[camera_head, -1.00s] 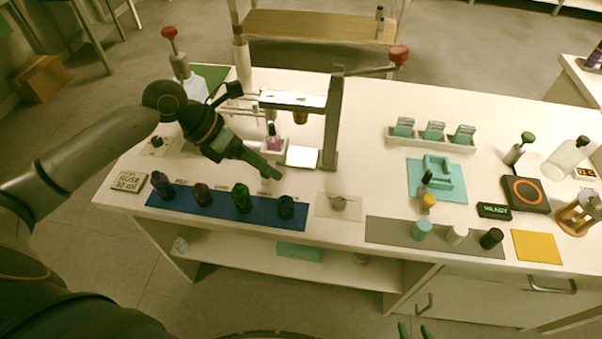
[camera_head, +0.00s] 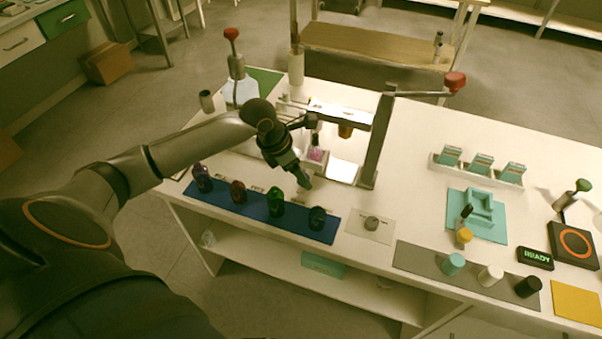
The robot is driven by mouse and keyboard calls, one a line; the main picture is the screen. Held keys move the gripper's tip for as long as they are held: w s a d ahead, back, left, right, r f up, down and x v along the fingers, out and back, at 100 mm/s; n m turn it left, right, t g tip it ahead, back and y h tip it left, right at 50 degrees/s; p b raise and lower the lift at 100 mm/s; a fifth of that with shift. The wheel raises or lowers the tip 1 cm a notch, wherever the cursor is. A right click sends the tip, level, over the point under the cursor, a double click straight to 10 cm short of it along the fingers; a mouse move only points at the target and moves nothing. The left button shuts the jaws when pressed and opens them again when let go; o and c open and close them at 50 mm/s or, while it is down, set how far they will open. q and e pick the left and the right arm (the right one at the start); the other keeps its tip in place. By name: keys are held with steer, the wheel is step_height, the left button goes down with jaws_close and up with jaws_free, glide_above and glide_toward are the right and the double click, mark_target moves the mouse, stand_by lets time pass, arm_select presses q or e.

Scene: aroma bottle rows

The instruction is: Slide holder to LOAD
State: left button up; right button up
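The holder (camera_head: 316,163) is a small pale block on the white bench, left of the press column. A small bottle with pink liquid (camera_head: 317,153) and a dark cap stands in it. My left gripper (camera_head: 303,181) points down at the near left side of the holder, close to it. Whether it touches the holder, and whether its fingers are open or shut, cannot be told. My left wrist hides part of the track area behind. No LOAD marking is readable. My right gripper is not in view.
The press column (camera_head: 377,142) with a red-knobbed lever (camera_head: 454,82) stands right of the holder, beside a bright white plate (camera_head: 343,171). Several dark bottles stand on a blue mat (camera_head: 257,208) in front of the gripper.

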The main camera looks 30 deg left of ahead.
arm_select(q)
steer(key=shift+w+d+f, duration=0.15)
steer(key=shift+f, duration=0.35)
jaws_close()
stand_by(1.2)
